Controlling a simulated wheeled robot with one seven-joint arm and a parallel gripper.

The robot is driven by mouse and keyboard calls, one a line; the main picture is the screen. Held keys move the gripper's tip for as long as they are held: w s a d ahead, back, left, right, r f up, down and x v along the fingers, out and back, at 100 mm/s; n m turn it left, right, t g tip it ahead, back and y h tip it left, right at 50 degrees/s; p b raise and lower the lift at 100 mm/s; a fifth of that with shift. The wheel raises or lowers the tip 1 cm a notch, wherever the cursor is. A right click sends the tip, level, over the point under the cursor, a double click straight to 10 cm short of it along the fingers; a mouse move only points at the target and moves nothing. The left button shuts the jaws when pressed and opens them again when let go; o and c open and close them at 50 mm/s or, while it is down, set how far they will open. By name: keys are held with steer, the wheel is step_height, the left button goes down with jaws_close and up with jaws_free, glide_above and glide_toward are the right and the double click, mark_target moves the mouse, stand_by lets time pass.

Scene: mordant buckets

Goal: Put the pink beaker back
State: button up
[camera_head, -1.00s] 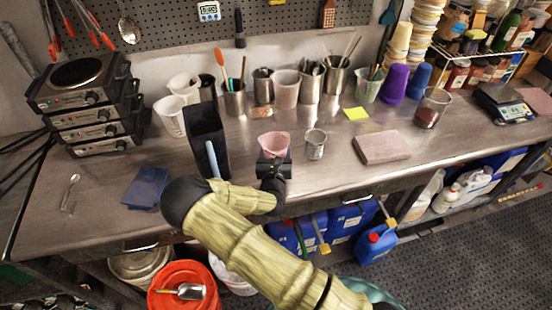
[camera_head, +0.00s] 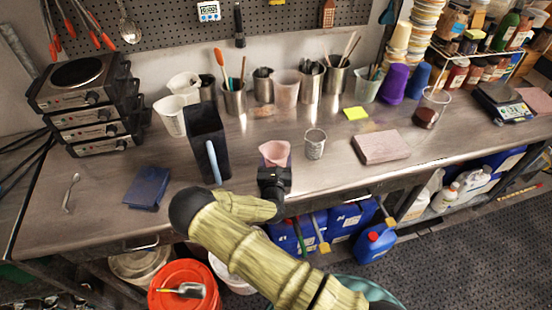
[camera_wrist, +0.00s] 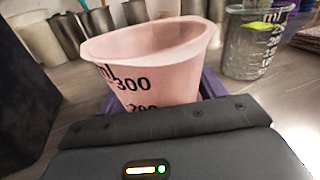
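The pink beaker (camera_head: 275,152) is near the front middle of the bench, mouth up and slightly tilted in the head view. In the wrist view the beaker (camera_wrist: 155,65) fills the middle, with black "ml" and "300" marks. My gripper (camera_head: 274,170) is at its near side, with purple fingers (camera_wrist: 207,85) on both sides of its lower part. The gripper looks shut on it. The beaker's base is hidden, so I cannot tell whether it touches the bench.
A clear beaker (camera_head: 315,143) stands close on the right, a tall black container (camera_head: 207,140) on the left. A pink block (camera_head: 381,147) lies farther right, a blue booklet (camera_head: 147,188) at left. Several cups and utensil holders (camera_head: 235,98) line the back.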

steer(key=shift+o, duration=1.4)
steer(key=shift+a, duration=0.1)
steer(key=shift+r, duration=0.15)
steer(key=s+b, duration=0.2)
steer(key=s, duration=1)
steer(key=shift+a, duration=0.2)
steer(key=shift+r, duration=0.1)
steer(key=shift+d, duration=0.1)
